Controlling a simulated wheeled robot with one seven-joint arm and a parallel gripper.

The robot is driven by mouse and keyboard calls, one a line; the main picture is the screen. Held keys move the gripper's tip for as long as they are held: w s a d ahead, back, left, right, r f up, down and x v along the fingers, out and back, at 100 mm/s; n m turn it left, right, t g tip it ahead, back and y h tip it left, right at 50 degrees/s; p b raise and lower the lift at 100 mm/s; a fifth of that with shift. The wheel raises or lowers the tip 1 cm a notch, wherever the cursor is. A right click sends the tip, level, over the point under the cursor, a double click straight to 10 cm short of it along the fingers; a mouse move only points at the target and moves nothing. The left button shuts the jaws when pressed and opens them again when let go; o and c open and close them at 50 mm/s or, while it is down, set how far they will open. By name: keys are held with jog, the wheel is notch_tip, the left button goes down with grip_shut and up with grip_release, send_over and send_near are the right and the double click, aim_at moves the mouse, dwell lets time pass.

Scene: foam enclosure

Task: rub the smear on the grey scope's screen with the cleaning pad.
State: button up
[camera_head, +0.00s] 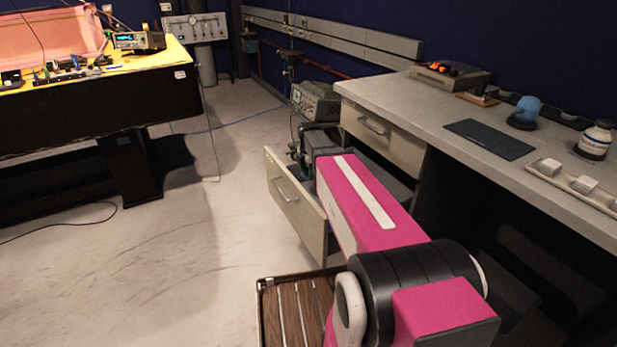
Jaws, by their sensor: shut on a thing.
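The grey scope (318,103) is a boxy grey-green instrument beyond the far end of the desk. Its small pale screen (297,95) faces left; a smear on it is too small to make out. My pink and black arm reaches away over the open drawer, and my dark gripper (297,158) is below and in front of the scope, apart from it in the picture. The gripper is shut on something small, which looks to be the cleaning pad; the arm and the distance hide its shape.
The open drawer (292,205) juts out below my arm. A yellow-topped bench (100,72) stands left. The floor between is mostly clear, with cables.

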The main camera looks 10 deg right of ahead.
jog(key=shift+r, duration=0.2)
jog(key=o, duration=0.3)
jog(key=shift+c, duration=1.2)
